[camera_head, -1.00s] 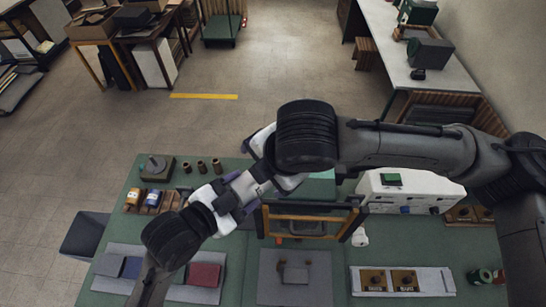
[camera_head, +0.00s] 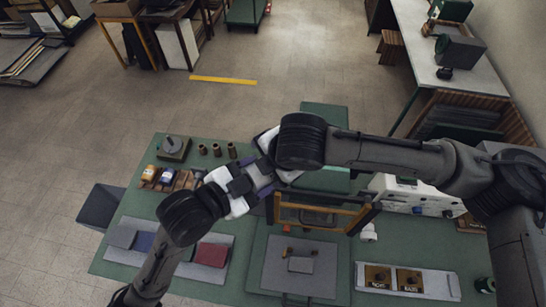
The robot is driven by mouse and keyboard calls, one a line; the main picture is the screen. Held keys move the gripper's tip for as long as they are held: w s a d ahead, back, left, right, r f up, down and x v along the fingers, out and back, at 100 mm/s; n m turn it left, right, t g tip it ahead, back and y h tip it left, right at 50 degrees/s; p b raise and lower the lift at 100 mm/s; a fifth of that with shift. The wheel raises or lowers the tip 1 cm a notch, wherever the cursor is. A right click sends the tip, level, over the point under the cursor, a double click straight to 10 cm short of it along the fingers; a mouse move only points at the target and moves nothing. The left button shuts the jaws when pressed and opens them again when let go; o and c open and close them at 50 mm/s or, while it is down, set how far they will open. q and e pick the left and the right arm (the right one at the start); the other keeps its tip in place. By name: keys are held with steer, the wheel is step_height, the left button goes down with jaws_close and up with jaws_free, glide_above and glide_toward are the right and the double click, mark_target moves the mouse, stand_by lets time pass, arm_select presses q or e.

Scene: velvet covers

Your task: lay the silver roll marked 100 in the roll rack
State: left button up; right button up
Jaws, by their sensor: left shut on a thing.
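The wooden roll rack (camera_head: 183,180) stands at the left of the green worktable, with an orange-and-white roll (camera_head: 150,173) and a blue roll (camera_head: 166,177) at its left end. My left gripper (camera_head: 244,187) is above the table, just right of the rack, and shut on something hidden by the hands. I cannot make out the silver roll or its 100 mark. My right gripper (camera_head: 272,172) is close beside the left one, in front of the wooden-framed press. Its fingers are hard to separate from the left hand, so I cannot tell how they stand.
Small brown spools (camera_head: 217,149) and a grey round tool (camera_head: 173,147) stand behind the rack. A wooden-framed press (camera_head: 320,215) stands right of the hands. Front mats carry velvet-like covers (camera_head: 212,254), a grey piece (camera_head: 301,264) and two brass-coloured blocks (camera_head: 378,277).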

steer(key=shift+c, duration=0.4)
arm_select(q)
steer(key=shift+s+d+f, duration=0.1)
steer(key=shift+d, duration=0.1)
arm_select(e)
steer(key=shift+w+a+r, duration=0.1)
steer(key=shift+r, duration=0.1)
steer(key=c, duration=1)
arm_select(q)
steer(key=o, duration=1.1)
steer(key=shift+a, duration=0.1)
steer(key=shift+a, duration=0.1)
arm_select(e)
steer(key=shift+f, duration=0.1)
